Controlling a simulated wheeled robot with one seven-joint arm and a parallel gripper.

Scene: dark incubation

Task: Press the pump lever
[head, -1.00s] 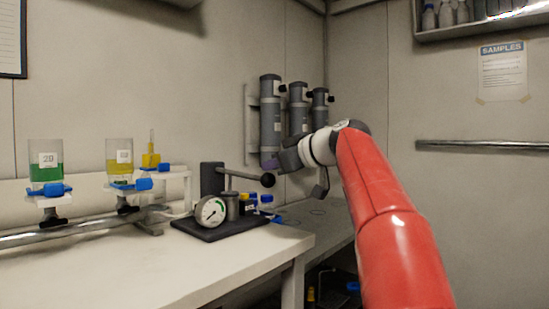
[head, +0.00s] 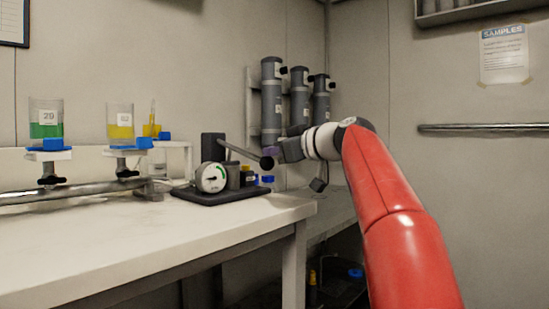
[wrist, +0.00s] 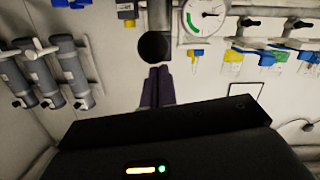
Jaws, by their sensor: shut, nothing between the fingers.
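The pump lever (head: 243,153) is a thin dark rod on a dark post (head: 212,147), sloping down to the right to a black ball knob (head: 266,163). The knob also shows in the wrist view (wrist: 154,47). The post stands on a black base (head: 215,194) with a round white gauge (head: 211,177). My gripper (head: 272,152) has purple fingers, closed together and empty. Its tips are just above and right of the knob in the head view. In the wrist view the fingertips (wrist: 158,72) meet the knob's edge; I cannot tell whether they touch.
Beakers with green liquid (head: 46,118) and yellow liquid (head: 120,121) stand on a rack at left. Grey cylinders (head: 271,103) hang on the wall behind my gripper. The white bench (head: 150,235) is clear in front.

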